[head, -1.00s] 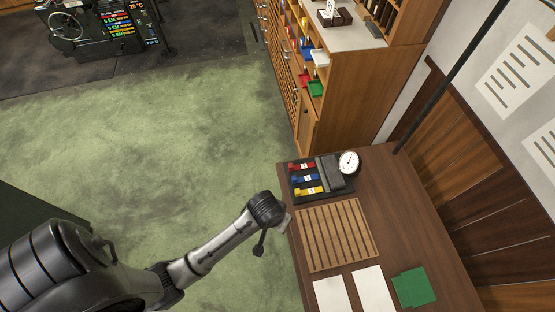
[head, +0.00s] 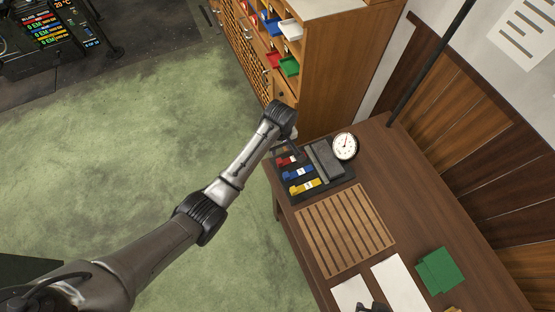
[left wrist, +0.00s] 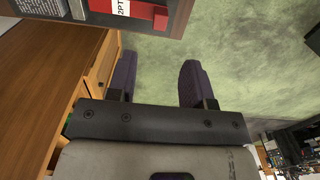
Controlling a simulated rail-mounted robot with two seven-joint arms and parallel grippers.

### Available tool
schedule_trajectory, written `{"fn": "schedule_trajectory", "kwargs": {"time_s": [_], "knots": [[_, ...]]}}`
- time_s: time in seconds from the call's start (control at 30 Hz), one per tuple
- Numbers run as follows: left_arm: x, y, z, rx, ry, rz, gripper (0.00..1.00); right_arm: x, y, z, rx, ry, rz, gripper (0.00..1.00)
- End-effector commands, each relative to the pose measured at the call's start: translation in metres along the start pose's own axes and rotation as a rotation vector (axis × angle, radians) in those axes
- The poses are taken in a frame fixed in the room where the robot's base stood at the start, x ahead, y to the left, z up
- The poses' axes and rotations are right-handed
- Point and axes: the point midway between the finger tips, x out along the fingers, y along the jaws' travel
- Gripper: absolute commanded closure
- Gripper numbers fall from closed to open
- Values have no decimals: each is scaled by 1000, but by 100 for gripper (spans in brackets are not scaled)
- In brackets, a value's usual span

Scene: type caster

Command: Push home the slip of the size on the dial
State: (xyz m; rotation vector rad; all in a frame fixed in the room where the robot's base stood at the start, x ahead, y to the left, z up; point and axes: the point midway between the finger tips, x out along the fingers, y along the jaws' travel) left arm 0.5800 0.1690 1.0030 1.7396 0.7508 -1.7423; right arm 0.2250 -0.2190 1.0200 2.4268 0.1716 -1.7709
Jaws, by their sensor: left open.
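A dark caster block (head: 326,160) stands at the table's far left corner. Three slips sit side by side in it: red (head: 287,161), blue (head: 297,173) and yellow (head: 305,187). A round white dial (head: 345,146) is beside it; its reading is too small to tell. My left gripper (head: 289,145) is at the block's far left corner, near the red slip, its fingers partly hidden by the wrist. In the left wrist view the two purple fingers (left wrist: 157,78) are apart and empty. The red slip, labelled "2PT" (left wrist: 147,12), shows at the top edge, apart from the fingers.
A slatted wooden rack (head: 345,230), white sheets (head: 400,287) and green cards (head: 440,270) lie on the table (head: 425,205). A wooden cabinet (head: 325,65) with coloured trays stands close behind the left gripper. A dark shape shows at the bottom edge.

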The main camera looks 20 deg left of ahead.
Motion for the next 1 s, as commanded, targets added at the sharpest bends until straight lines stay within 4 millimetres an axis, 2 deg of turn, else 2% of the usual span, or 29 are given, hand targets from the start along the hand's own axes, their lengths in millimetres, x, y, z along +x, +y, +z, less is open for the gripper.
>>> {"fn": "schedule_trajectory", "kwargs": {"time_s": [0.03,0.2,0.5,0.7,1.0], "knots": [[11,-1,0,0,-2,-4,53,2,0,1,-1,-1,1,57],[44,-1,0,1,-1,-2,53,6,0,2,-1,-1,1,57],[90,0,0,2,1,-1,53,13,-2,4,6,1,-4,57],[106,0,0,2,1,0,53,16,-3,4,10,3,-7,57],[111,0,0,2,1,1,53,16,-4,4,10,4,-8,57]]}}
